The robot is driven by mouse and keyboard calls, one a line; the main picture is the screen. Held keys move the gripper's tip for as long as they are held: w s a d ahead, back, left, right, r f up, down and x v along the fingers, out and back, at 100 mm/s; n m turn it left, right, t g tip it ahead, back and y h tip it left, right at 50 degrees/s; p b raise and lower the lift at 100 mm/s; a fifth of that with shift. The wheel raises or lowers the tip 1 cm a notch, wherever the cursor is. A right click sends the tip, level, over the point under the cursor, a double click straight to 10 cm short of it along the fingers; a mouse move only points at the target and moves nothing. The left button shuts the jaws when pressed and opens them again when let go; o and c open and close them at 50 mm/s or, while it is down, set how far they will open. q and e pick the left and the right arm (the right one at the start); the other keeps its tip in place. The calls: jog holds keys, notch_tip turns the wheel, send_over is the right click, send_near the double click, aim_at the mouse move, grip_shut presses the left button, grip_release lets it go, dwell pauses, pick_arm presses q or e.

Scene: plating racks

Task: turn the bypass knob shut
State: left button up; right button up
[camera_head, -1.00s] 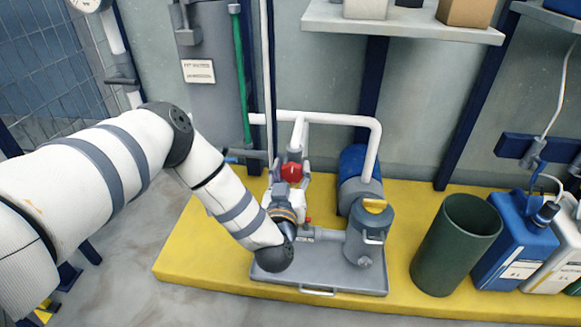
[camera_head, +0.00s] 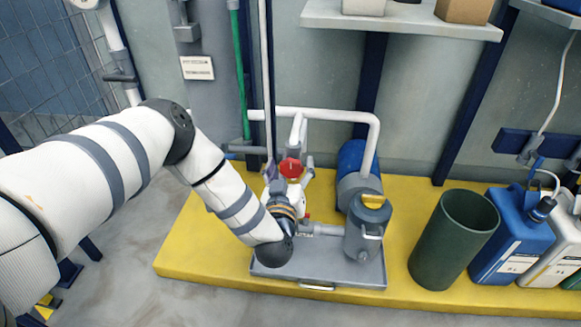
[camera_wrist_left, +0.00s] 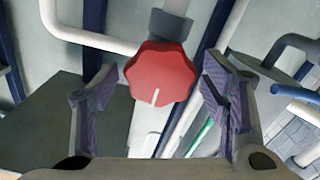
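The bypass knob is a red, scalloped knob (camera_head: 290,167) on the pipework in the head view. It fills the middle of the left wrist view (camera_wrist_left: 160,74), with a white pointer line running from its centre toward the picture's bottom. My left gripper (camera_head: 289,173) is at the knob, its fingers on either side. In the left wrist view the left gripper (camera_wrist_left: 158,88) is open, with purple-grey pads left and right of the knob. Gaps show between the pads and the knob, so I see no grip. My right gripper is not in view.
White pipes (camera_head: 345,117) rise behind. A green bin (camera_head: 454,240) and a blue jug (camera_head: 514,235) stand further right on the yellow platform (camera_head: 200,250).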

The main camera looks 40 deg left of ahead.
pick_arm(q)
jog(key=v, duration=0.7)
jog(key=shift+s, duration=0.25)
jog(key=shift+d, duration=0.1)
